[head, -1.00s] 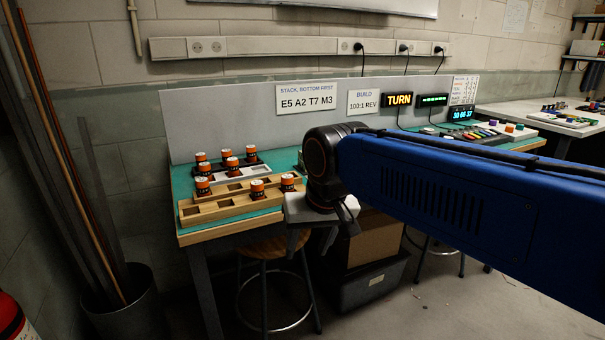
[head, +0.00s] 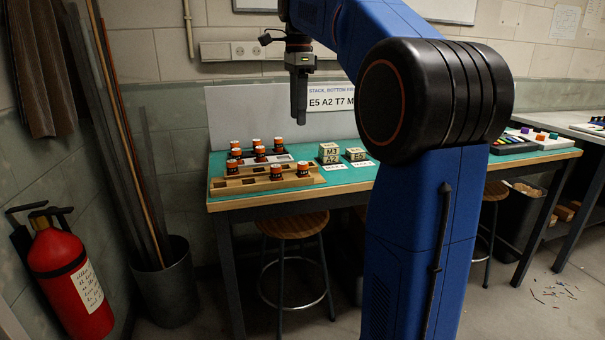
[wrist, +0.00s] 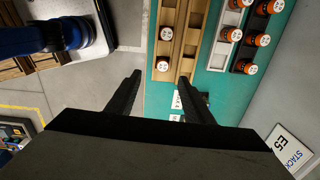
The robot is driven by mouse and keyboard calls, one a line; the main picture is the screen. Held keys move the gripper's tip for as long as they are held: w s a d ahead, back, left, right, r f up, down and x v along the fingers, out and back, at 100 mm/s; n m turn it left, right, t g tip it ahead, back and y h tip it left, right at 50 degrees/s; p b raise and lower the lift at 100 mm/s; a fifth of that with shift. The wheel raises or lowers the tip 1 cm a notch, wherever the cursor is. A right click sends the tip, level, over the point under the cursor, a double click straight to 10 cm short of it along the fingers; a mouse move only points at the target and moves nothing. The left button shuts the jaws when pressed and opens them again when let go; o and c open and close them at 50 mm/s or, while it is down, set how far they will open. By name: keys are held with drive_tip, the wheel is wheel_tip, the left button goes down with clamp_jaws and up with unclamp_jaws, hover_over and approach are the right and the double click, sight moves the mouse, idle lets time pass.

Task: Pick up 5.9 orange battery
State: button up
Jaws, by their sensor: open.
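Several orange batteries with dark lower bands and white tops stand in racks on the bench; their markings are too small to read, so I cannot tell which is 5.9. In the head view one stands at the left of the wooden racks (head: 232,167), with others at the middle (head: 276,171) and right (head: 303,168). In the wrist view two batteries (wrist: 168,33) (wrist: 163,64) sit in the wooden rack. My gripper (head: 299,118) hangs above the bench, empty; its fingers are apart in the wrist view (wrist: 161,80).
The green bench top (head: 350,182) has lettered blocks (head: 329,153) (head: 356,154) right of the racks. An upright panel (head: 232,115) stands behind. A stool (head: 292,224) stands in front. A bin with rods (head: 165,285) and a fire extinguisher (head: 72,270) are at left.

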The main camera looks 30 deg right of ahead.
drive_tip(key=w+d+m, duration=0.2)
hover_over(303, 163)
drive_tip(key=f, duration=1.1)
drive_tip(key=shift+w+a, duration=0.1)
drive_tip(key=shift+w, duration=0.3)
drive_tip(key=f, duration=0.2)
drive_tip(key=s+f, duration=0.1)
drive_tip(key=f, duration=0.1)
drive_tip(key=shift+f, duration=0.7)
drive_tip(key=shift+c, duration=0.5)
clamp_jaws()
